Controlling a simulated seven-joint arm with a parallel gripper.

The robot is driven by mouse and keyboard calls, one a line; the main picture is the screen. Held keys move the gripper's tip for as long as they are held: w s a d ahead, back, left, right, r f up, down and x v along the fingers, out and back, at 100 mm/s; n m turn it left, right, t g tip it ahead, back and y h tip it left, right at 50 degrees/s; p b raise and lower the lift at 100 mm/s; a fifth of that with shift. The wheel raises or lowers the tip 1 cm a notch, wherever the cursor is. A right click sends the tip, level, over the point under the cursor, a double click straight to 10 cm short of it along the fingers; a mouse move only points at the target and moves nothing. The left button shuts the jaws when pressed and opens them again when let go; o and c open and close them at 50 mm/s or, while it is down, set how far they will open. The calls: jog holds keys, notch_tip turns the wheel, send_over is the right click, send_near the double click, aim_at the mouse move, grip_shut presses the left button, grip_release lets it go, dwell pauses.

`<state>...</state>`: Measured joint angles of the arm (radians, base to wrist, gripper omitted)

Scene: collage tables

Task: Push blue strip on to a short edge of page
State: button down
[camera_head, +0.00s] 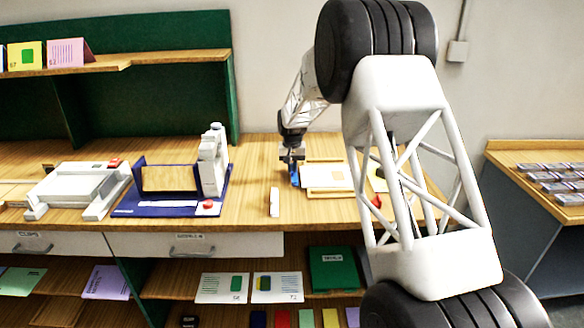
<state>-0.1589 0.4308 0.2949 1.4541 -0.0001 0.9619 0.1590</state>
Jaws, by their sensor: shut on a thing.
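A white page (318,176) with a tan patch lies on the wooden table, right of the middle, with a light wooden bar along its far side and another along its near side. A blue strip (295,177) shows at the page's left short edge, below my gripper. My gripper (292,166) is shut on the blue strip and points down at that edge. The strip is small and partly hidden by the fingers, so I cannot tell how far it sits on the page.
A white upright block (274,202) stands left of the page. A blue-based device (170,208) and a white machine (78,190) stand further left. A yellow sheet (377,179) and a red item (377,201) lie right of the page, partly behind my arm.

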jog(key=shift+f, duration=0.55)
dwell(0.4)
jog(key=shift+d, duration=1.45)
dwell(2.4)
dwell(0.6)
jog(key=c, duration=1.2)
grip_release()
jog(key=shift+r, duration=0.25)
jog(key=shift+r, duration=3.25)
jog(key=shift+r, duration=0.1)
